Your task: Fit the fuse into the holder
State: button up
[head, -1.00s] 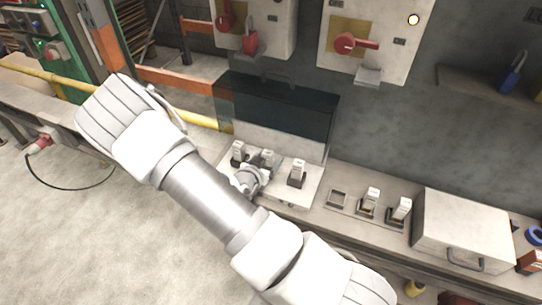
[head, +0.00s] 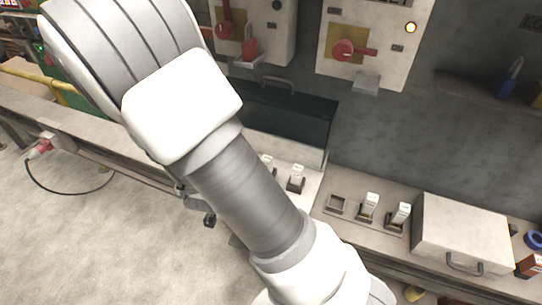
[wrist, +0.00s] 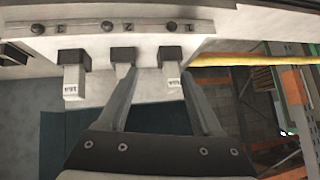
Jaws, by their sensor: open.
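A pale fuse panel (wrist: 20,28) with three dark holders shows in the wrist view, its numbers upside down. A white fuse stands in each: left fuse (wrist: 75,80), middle fuse (wrist: 121,71), partly behind my left finger, and right fuse (wrist: 172,80), by the number 1. My gripper (wrist: 160,82) is open and empty. In that view the right fuse appears between the fingers; I cannot tell whether they reach around it. In the head view the middle fuse (head: 267,161) and a nearer fuse (head: 297,179) show; my arm hides the third position.
A rack right of the panel has an empty socket (head: 337,204) and two fuses, one (head: 370,201) beside another (head: 401,211). A dark raised cover (head: 290,110) is behind the panel. Red-handled switches (head: 350,50) are on the wall.

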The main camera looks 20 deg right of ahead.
jog(key=s+a+r+n+g+y, duration=0.1)
jog(key=s+a+r+n+y, duration=0.2)
jog(key=r, duration=0.5)
jog(key=a+r+n+y, duration=0.1)
jog(key=a+r+y, duration=0.25)
jog(key=r, duration=0.45)
jog(key=s+d+r+n+h, duration=0.1)
jog(key=s+d+r+n, duration=0.1)
jog(key=s+d+r, duration=0.3)
jog(key=s+d+r+n+g, duration=0.1)
jog(key=s+d+r+n, duration=0.2)
jog(key=s, duration=0.8)
notch_tip(320, 180, up, 2)
jog(key=shift+d+r+h, duration=0.1)
jog(key=shift+d+h, duration=0.25)
jog(key=shift+d, duration=0.55)
